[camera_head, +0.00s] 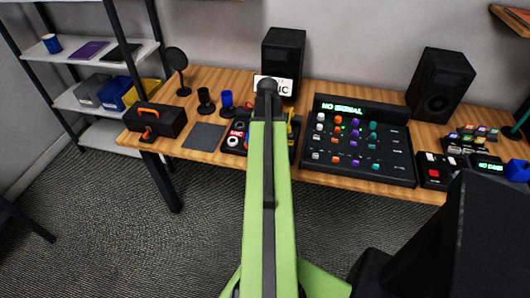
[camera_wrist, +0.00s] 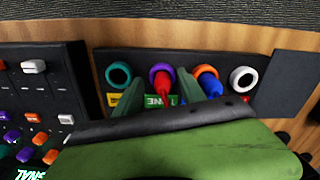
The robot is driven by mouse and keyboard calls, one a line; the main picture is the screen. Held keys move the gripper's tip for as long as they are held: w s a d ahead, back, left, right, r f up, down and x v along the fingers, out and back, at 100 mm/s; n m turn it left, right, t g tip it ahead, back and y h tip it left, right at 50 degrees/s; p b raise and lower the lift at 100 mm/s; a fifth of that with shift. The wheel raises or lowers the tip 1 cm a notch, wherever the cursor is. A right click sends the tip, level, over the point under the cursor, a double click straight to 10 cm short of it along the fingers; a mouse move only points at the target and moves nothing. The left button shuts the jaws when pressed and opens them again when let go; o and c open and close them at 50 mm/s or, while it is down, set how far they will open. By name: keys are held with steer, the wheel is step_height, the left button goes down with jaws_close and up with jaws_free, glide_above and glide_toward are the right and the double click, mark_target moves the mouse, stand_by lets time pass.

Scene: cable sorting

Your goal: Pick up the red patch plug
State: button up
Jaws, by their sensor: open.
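In the wrist view, the red patch plug (camera_wrist: 163,90) stands at a purple ring (camera_wrist: 152,70) on a dark tray (camera_wrist: 140,57). My gripper (camera_wrist: 159,80) is open, with one green finger on each side of the red plug in the picture. I see no contact, and the exact depth is unclear. A blue plug (camera_wrist: 208,84) stands at an orange ring just right of the right finger. In the head view, my green arm covers much of the tray (camera_head: 226,148) and hides my gripper and the red plug.
A teal ring (camera_wrist: 118,75) and a white ring (camera_wrist: 243,78) flank the plugs. A mixer panel (camera_head: 358,168) with coloured knobs stands close to the right. A dark flat mat (camera_head: 203,136) lies left of the tray. Speakers (camera_head: 283,58) stand behind.

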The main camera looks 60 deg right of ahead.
jaws_close()
stand_by(0.3)
